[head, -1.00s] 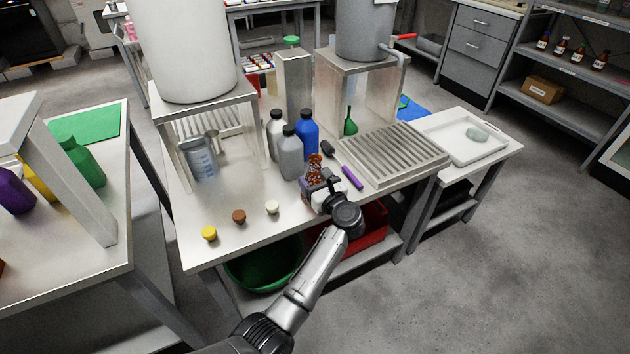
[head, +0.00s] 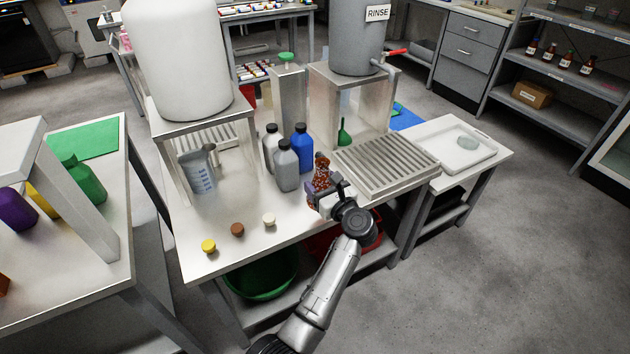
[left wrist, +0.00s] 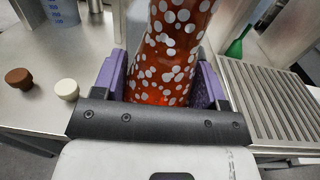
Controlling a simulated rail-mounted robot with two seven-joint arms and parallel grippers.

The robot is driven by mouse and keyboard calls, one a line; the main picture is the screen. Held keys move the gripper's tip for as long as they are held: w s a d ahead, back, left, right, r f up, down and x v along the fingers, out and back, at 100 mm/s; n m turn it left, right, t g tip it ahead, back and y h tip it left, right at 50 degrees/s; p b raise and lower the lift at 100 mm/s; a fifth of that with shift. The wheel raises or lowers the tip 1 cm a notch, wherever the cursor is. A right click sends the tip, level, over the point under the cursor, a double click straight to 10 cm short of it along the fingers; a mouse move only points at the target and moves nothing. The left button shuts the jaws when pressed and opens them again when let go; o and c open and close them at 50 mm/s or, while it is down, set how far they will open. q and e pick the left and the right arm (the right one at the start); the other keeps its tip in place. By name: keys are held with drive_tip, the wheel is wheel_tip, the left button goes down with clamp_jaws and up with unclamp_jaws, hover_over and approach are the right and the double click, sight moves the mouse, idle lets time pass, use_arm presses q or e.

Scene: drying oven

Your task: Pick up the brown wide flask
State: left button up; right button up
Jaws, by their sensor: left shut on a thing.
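The brown wide flask (head: 321,168) shows as a reddish-brown flask with white spots, just right of the grey bottles in the head view. My left gripper (head: 321,190) is shut on it. In the left wrist view the flask (left wrist: 168,60) stands between the purple fingers of the gripper (left wrist: 162,84), one on each side. The flask's top is cut off there. In the head view it seems slightly above the bench, but its base is hidden by the gripper. My right gripper is not in view.
Two grey bottles (head: 287,170) and a blue bottle (head: 302,148) stand close left of the flask. A slatted drain rack (head: 388,165) lies to the right. Yellow, brown and white stoppers (head: 269,219) sit near the bench's front edge. A beaker (head: 198,172) stands at left.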

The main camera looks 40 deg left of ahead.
sight(329, 176)
use_arm(q)
drive_tip(key=shift+s+d+r+p, duration=0.25)
drive_tip(key=shift+d+r, duration=0.4)
drive_tip(key=shift+d, duration=0.4)
drive_tip(key=shift+s+d+r+p, duration=0.15)
drive_tip(key=shift+d+r+p, duration=0.2)
drive_tip(key=shift+d+r, duration=0.5)
drive_tip(key=shift+s+d+r+p, duration=0.25)
drive_tip(key=shift+d+r, duration=0.2)
drive_tip(key=shift+d, duration=0.75)
drive_tip(key=shift+d+r+p, duration=0.2)
drive_tip(key=shift+r+p, duration=0.1)
drive_tip(key=shift+r, duration=0.1)
drive_tip(key=shift+d+r+p, duration=0.2)
drive_tip(key=shift+r+p, duration=0.75)
drive_tip(key=shift+r, duration=0.85)
drive_tip(key=shift+f, duration=0.1)
